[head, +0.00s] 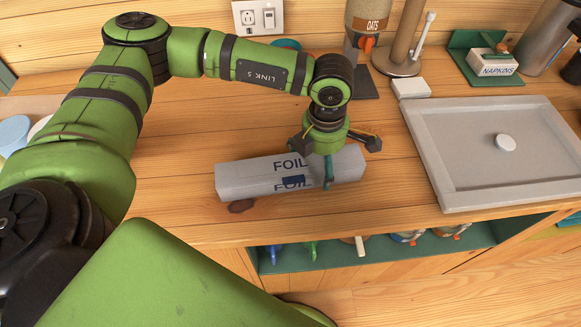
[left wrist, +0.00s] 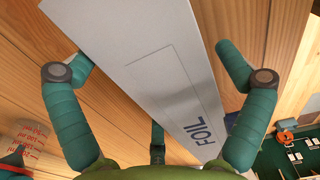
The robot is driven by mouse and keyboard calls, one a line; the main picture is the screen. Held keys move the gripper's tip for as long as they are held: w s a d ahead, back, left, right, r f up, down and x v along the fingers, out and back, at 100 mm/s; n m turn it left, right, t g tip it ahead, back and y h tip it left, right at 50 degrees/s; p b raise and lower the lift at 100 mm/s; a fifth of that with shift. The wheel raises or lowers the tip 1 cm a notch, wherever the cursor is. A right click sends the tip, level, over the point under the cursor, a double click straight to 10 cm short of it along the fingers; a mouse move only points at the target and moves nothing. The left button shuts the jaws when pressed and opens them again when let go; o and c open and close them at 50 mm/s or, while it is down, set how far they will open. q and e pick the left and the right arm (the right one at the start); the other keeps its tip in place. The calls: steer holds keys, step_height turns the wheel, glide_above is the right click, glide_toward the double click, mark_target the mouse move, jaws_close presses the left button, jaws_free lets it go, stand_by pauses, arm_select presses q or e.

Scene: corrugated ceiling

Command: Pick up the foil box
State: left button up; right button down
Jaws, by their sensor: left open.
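The foil box (head: 245,178) is a long grey-white box with blue FOIL lettering. It lies on the wooden counter near its front edge in the head view. My left gripper (head: 328,165) is over the right half of the box, pointing down, with one finger in front of its front face. In the left wrist view the box (left wrist: 150,55) runs diagonally between the spread green fingers of my left gripper (left wrist: 155,75). The fingers are open, and I see no clear grip on the box. My right gripper is in neither view.
A grey tray (head: 430,160) with a small white round thing (head: 505,142) lies to the right. An oats container (head: 368,22), a metal-based stand (head: 398,60) and a napkin box (head: 493,63) stand behind. A shelf (head: 340,262) with several items is below the counter.

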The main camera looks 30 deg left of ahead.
arm_select(q)
steer(key=c, duration=1.3)
